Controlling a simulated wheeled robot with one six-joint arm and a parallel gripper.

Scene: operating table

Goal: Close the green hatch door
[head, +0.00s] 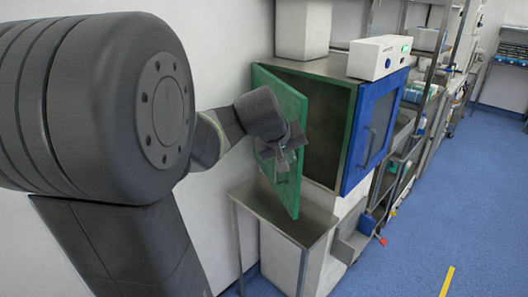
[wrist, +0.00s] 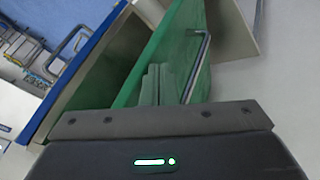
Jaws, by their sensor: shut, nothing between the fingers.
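The green hatch door (head: 292,190) stands open at the left side of the steel cabinet, its free edge swung out toward me. The dark cabinet inside (head: 328,125) shows between it and the blue door. My gripper (head: 281,158) is at the outer face of the green door, near its handle, and partly covers it. In the wrist view the green door (wrist: 187,22) runs up the middle. Its metal bar handle (wrist: 199,65) is just right of my gripper's fingers (wrist: 153,84), which are shut and empty. I cannot tell whether they touch the door.
The blue door (head: 368,138) on the right is closed. A white device (head: 379,57) sits on the cabinet top. A steel side table (head: 255,199) stands below the green door. Shelving (head: 428,95) lines the right side. The blue floor (head: 470,190) at the right is clear.

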